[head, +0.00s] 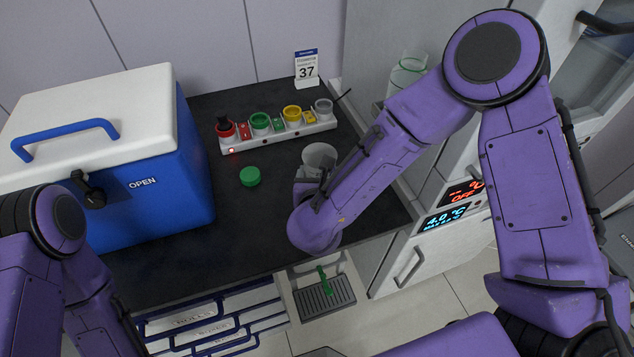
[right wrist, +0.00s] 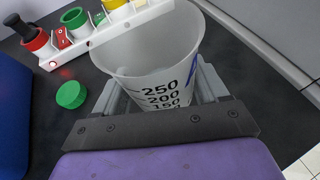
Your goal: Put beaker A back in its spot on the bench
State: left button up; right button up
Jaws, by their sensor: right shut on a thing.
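A translucent white beaker (head: 319,155) with black marks 250, 200 and 150 is over the dark bench (head: 262,215), in front of the white rack. It fills the middle of the right wrist view (right wrist: 155,60), upright and seemingly empty. No letter shows on it, so I cannot tell if it is beaker A. My right gripper (head: 308,187) is shut on this beaker, its grey fingers on either side. I cannot tell if the beaker's base touches the bench. My left arm shows at the lower left, but its gripper is out of view.
A white rack (head: 282,137) holds red, green, yellow and grey cups. A green cap (head: 250,176) lies left of the beaker. A blue cooler (head: 190,165) fills the bench's left. A sign reading 37 (head: 307,70) stands behind. Another clear vessel (head: 408,72) is at the back right.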

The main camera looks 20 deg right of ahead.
jog(key=f, duration=0.1)
jog(key=w+f, duration=0.1)
jog(key=f, duration=0.1)
jog(key=shift+f, duration=0.65)
jog(key=shift+f, duration=0.1)
jog(key=shift+d+f, duration=0.1)
jog(key=o, duration=1.3)
jog(key=shift+c, duration=0.2)
